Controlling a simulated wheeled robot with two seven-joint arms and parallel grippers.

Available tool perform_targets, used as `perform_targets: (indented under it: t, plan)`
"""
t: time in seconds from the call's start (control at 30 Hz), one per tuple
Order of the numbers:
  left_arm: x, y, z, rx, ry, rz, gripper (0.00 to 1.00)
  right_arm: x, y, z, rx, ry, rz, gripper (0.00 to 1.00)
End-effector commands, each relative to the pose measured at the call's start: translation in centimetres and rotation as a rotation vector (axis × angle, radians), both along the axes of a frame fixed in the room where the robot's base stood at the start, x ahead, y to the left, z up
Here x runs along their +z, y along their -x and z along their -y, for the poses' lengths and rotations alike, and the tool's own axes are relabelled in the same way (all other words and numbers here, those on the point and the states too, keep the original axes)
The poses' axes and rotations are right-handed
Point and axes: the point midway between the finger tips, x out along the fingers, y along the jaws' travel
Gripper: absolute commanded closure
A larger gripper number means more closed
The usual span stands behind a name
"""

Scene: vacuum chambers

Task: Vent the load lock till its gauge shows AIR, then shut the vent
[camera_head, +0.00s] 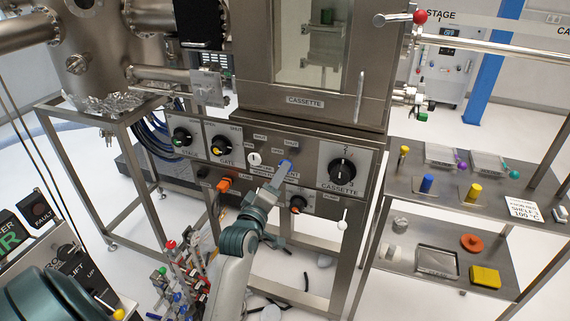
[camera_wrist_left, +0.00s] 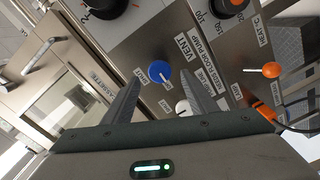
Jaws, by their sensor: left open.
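The blue vent knob (camera_head: 285,164) is on the front panel under the cassette chamber. In the wrist view the blue knob (camera_wrist_left: 161,75) sits beside the VENT label, with its turn position too small to read surely. My left gripper (camera_head: 279,175) reaches up to it from below in the head view. In the wrist view my left gripper (camera_wrist_left: 159,77) is open, one finger on each side of the knob; I cannot tell whether they touch it. I cannot make out a load lock gauge for certain. My right gripper is not in view.
A white knob (camera_head: 254,159) is close left of the blue knob, and it also shows in the wrist view (camera_wrist_left: 182,107). Orange parts (camera_head: 223,183) and black dials, including the cassette dial (camera_head: 342,171), share the panel. A shelf unit (camera_head: 403,185) with small parts stands right.

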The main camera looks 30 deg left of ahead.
Motion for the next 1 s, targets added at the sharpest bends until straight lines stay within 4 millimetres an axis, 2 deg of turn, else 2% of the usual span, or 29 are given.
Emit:
perform_targets:
  t: [0.1,0.33,0.5,0.8,0.97,1.0]
  plan:
    - [0.3,-2.2,-0.5,0.000,0.001,0.001,0.48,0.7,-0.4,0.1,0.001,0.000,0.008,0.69]
    - [0.1,-4.9,-1.2,0.000,0.001,0.000,0.48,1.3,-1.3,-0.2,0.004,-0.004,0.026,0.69]
    - [0.1,-5.7,-1.4,0.000,0.001,0.002,0.48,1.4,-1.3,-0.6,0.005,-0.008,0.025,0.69]
    - [0.0,-5.7,-1.4,0.000,0.000,0.001,0.48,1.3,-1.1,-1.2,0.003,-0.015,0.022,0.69]
    - [0.0,-5.7,-1.4,0.001,0.000,0.000,0.86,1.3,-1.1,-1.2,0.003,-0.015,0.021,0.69]
    - [0.0,-5.7,-1.4,0.001,0.000,0.000,0.89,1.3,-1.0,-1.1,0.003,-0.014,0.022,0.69]
